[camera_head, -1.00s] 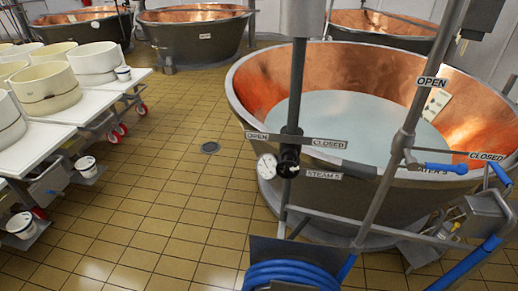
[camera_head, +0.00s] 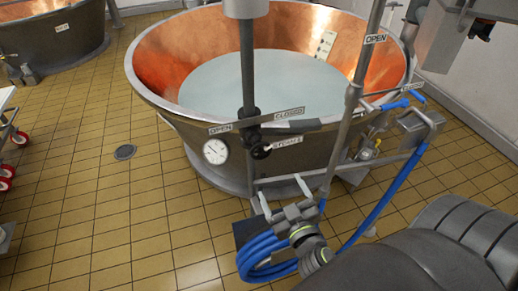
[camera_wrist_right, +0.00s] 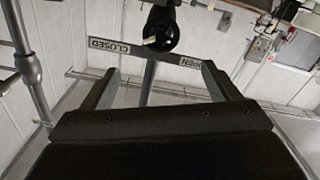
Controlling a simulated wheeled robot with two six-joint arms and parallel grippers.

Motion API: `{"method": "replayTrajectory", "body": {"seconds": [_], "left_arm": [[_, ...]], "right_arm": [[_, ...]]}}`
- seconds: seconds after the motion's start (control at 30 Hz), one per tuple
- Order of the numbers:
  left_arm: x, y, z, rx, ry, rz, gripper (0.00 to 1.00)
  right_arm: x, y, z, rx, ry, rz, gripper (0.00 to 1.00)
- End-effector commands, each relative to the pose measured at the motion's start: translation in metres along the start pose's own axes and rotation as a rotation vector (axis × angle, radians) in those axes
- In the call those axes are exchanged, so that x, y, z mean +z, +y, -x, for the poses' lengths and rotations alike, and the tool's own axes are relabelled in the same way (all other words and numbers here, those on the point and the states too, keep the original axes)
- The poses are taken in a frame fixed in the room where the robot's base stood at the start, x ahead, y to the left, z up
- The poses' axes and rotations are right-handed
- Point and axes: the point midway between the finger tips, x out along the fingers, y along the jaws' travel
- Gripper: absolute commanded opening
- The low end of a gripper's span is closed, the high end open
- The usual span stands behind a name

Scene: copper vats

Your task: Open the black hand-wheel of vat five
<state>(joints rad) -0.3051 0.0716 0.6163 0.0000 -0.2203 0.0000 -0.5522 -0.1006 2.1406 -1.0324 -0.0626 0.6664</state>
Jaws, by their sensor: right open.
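The black hand-wheel (camera_head: 260,152) is on the steam pipe at the front of the large copper vat (camera_head: 145,85), beside a STEAM label (camera_head: 288,142) whose number is hard to read. An OPEN/CLOSED strip (camera_head: 283,114) crosses the pipe just above the wheel. My right gripper (camera_head: 283,190) is open and empty, below and slightly right of the wheel in the head view, apart from it. In the right wrist view the wheel (camera_wrist_right: 162,30) is beyond the open fingers (camera_wrist_right: 160,80), with the strip (camera_wrist_right: 125,47) upside down. My left gripper is not in view.
A round dial gauge (camera_head: 215,151) is left of the wheel. A coiled blue hose (camera_head: 255,262) lies behind my right gripper.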

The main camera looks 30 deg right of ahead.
Motion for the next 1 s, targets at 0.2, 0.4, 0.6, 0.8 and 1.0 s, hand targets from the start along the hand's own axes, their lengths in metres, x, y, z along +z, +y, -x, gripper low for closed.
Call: {"method": "replayTrajectory", "body": {"seconds": [0.2,0.4,0.6,0.8,1.0], "left_arm": [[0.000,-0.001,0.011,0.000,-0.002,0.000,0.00],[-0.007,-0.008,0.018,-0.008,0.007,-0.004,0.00],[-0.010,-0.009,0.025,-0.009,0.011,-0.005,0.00],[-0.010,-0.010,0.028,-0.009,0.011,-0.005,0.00],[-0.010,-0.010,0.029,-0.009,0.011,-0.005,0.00]], "right_arm": [[-0.003,0.001,-0.039,-0.001,0.003,0.002,0.82],[-0.003,0.000,-0.076,-0.002,0.002,0.001,0.82],[-0.002,0.000,-0.112,-0.001,0.002,0.003,0.82],[-0.001,0.000,-0.138,0.000,0.000,0.002,0.82],[0.000,0.000,-0.148,0.000,-0.001,0.000,0.82]]}}
